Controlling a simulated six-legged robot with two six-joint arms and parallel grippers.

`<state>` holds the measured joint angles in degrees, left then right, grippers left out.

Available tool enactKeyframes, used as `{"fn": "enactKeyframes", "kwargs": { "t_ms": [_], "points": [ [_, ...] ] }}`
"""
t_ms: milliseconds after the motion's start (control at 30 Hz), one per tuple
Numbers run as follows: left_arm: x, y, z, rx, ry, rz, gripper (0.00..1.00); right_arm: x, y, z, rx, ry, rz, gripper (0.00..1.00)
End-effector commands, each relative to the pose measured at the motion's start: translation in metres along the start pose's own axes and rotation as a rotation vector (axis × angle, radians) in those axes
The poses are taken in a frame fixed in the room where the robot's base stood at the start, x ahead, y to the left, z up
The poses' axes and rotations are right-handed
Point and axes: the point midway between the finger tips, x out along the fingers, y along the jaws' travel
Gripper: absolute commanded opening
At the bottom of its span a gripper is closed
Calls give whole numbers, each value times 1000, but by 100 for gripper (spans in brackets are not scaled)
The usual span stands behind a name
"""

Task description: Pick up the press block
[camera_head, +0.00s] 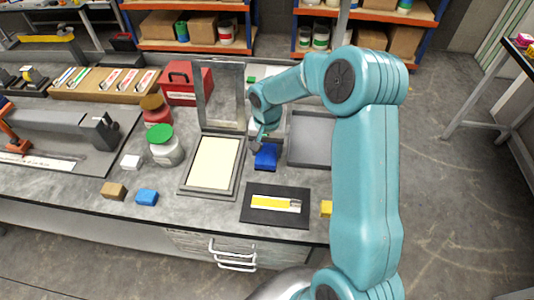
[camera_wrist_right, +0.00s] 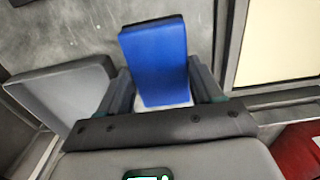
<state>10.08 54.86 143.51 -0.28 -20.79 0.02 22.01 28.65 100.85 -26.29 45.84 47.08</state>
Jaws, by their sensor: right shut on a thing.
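The press block (camera_head: 266,157) is blue and sits between the frame and the grey tray in the head view. In the wrist view the press block (camera_wrist_right: 155,55) fills the space between the fingers. My right gripper (camera_head: 262,140) reaches down on it from above, and its two fingers (camera_wrist_right: 163,92) are shut on the block's sides. The fingers partly cover the block. I cannot tell whether its underside touches the bench. My left gripper is not in view.
A framed pale panel (camera_head: 239,165) lies left of the block, with an upright frame (camera_head: 199,95) behind. A grey tray (camera_head: 311,150) is to the right and a black mat (camera_head: 252,216) in front. Jars, small blocks and a red toolbox (camera_head: 186,97) stand to the left.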

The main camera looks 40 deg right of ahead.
Motion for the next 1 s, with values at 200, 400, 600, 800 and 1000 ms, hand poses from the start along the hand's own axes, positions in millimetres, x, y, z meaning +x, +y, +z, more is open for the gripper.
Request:
{"fn": "enactKeyframes", "kwargs": {
  "t_ms": [200, 400, 600, 800, 1000],
  "points": [
    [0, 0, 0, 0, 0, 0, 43, -4, 0, -1, 0, 2, -1, 30],
    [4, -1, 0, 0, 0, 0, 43, -28, -1, -1, -1, 6, -3, 30],
    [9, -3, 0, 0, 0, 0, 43, -83, -1, -1, 0, 8, -6, 30],
    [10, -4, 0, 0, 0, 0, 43, -145, -1, -1, -1, 6, -6, 30],
    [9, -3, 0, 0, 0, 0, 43, -185, -1, -1, 0, 4, -2, 30]
  ]
}}
